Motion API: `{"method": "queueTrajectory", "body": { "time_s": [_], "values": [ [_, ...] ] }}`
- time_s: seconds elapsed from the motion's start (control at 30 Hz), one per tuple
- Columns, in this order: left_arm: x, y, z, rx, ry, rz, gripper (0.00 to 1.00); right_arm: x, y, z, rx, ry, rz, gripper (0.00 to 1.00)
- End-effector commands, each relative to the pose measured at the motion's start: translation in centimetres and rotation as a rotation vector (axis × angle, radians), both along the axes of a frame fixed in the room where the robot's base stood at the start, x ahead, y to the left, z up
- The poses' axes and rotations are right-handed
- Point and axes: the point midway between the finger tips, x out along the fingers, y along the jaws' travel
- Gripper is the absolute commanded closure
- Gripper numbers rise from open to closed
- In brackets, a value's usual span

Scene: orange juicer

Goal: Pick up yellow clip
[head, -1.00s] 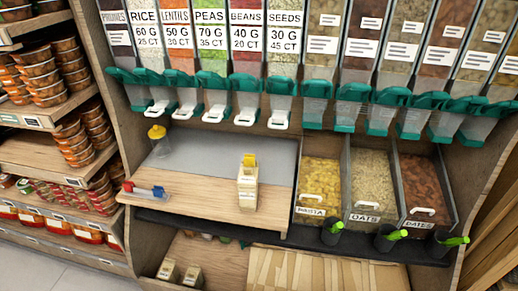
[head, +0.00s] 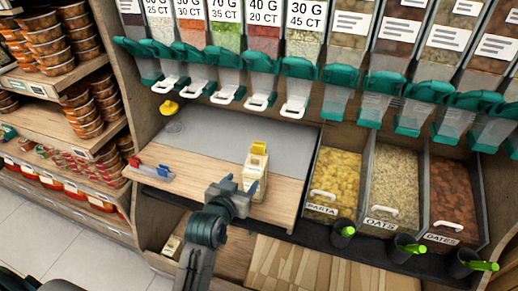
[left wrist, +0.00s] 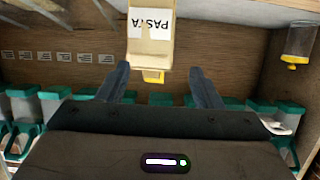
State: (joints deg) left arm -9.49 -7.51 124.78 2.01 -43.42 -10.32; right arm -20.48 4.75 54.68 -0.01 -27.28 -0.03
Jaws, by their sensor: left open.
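The yellow clip (head: 259,148) sits on top of a pale upright package (head: 256,172) on the wooden counter. In the left wrist view the clip (left wrist: 153,76) is at the end of the package labelled PASTA (left wrist: 150,35), which appears upside down. My left gripper (head: 240,186) is in front of the package in the head view. Its two fingers (left wrist: 159,72) are apart, with the clip between and beyond them in the wrist view. Nothing is held. My right gripper is not in view.
Green-handled dispensers (head: 228,60) hang above. Bins of pasta (head: 334,180), oats (head: 394,190) and dates (head: 455,195) are to the right.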

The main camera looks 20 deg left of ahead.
Motion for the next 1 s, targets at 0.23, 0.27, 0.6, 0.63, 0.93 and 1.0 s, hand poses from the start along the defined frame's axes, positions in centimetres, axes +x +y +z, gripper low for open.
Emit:
{"method": "queueTrajectory", "body": {
  "time_s": [0.23,0.27,0.6,0.63,0.93,1.0],
  "values": [
    [3.4,-0.9,4.1,-0.018,-0.157,0.013,0.4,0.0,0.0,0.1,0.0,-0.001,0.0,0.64],
    [3.9,-0.9,4.2,-0.017,-0.162,0.014,0.4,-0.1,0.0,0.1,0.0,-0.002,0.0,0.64],
    [8.3,-1.1,3.4,-0.017,-0.162,0.014,0.4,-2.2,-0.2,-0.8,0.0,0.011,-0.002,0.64],
    [8.4,-1.1,3.4,-0.017,-0.162,0.014,0.4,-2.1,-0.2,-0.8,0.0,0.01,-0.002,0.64],
    [12.1,-1.1,3.0,-0.016,-0.161,0.013,0.4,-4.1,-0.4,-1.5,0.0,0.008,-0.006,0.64],
    [12.9,-1.1,2.9,-0.015,-0.161,0.014,0.4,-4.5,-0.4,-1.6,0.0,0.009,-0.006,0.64]
  ]
}}
